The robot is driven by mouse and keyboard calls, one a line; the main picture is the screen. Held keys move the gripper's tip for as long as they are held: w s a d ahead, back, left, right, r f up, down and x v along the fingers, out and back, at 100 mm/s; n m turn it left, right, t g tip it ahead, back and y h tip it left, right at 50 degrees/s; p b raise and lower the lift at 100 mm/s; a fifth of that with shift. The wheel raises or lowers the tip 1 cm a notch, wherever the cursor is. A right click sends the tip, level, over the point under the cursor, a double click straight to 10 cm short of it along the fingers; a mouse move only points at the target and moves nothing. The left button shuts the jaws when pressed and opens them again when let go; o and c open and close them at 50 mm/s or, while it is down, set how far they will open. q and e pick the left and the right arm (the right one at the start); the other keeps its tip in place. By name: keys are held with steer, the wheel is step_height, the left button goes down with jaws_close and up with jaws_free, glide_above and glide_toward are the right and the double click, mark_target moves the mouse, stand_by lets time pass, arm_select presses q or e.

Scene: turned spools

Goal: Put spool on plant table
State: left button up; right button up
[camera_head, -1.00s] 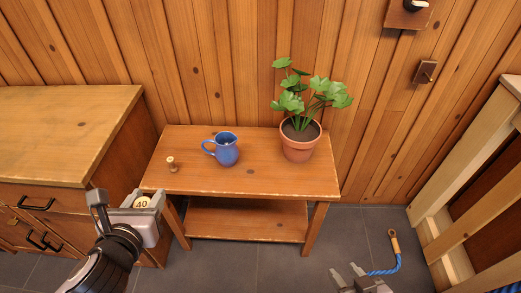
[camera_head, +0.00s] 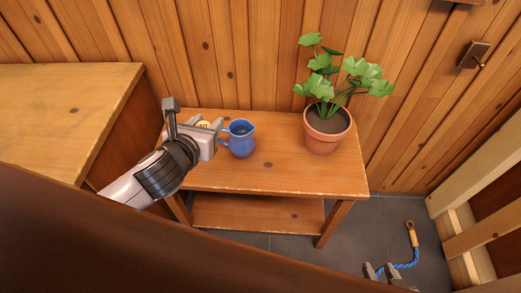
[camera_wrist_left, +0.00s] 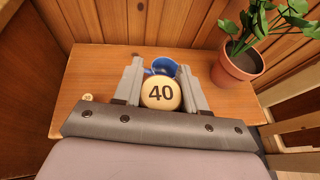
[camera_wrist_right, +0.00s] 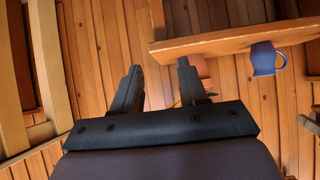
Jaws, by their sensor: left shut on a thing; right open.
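My left gripper (camera_head: 206,128) is shut on a cream spool (camera_wrist_left: 160,93) whose round end reads 40. In the head view it is over the left part of the plant table (camera_head: 290,178), beside the jug; its height above the top is hard to judge. A smaller spool (camera_wrist_left: 87,97) stands on the table's left side in the left wrist view; my left gripper hides it in the head view. A potted plant (camera_head: 327,130) stands at the table's right end. My right gripper (camera_head: 388,269) is open, low at the lower right, with nothing between its fingers (camera_wrist_right: 158,82).
A blue jug (camera_head: 242,141) stands mid-table, close to the held spool. A wooden cabinet (camera_head: 65,110) stands left of the table. A dark brown surface (camera_head: 90,240) fills the lower left. A blue rope with a wooden handle (camera_head: 412,235) is near my right gripper. The table's front right is clear.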

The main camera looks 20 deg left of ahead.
arm_select(q)
steer(key=w+a+f+n+y+b, duration=0.2)
steer(key=w+a+f+b, duration=0.2)
steer(key=w+a+b, duration=0.55)
steer(key=w+a+r+n+g+y+b, duration=0.1)
steer(key=w+a+r+n+y+b, duration=0.15)
steer(key=w+a+b, duration=0.55)
arm_select(e)
steer(key=w+a+f+y+b, duration=0.1)
steer(key=w+a+f+b, duration=0.15)
steer(key=f, duration=1.35)
arm_select(q)
steer(key=shift+m, duration=0.25)
steer(key=f+b, duration=0.5)
steer(key=f, duration=1.5)
steer(key=shift+a, duration=0.2)
arm_select(e)
steer(key=a, duration=0.1)
steer(key=w+a+r+y, duration=0.1)
steer(key=a, duration=0.1)
steer(key=a+t+y, duration=0.1)
steer(key=a, duration=0.1)
steer(key=shift+w+a+r+n, duration=0.1)
steer(key=shift+w+r+n, duration=0.2)
steer(key=shift+w+r, duration=0.05)
arm_select(q)
steer(key=shift+f, duration=0.1)
steer(key=o, duration=1)
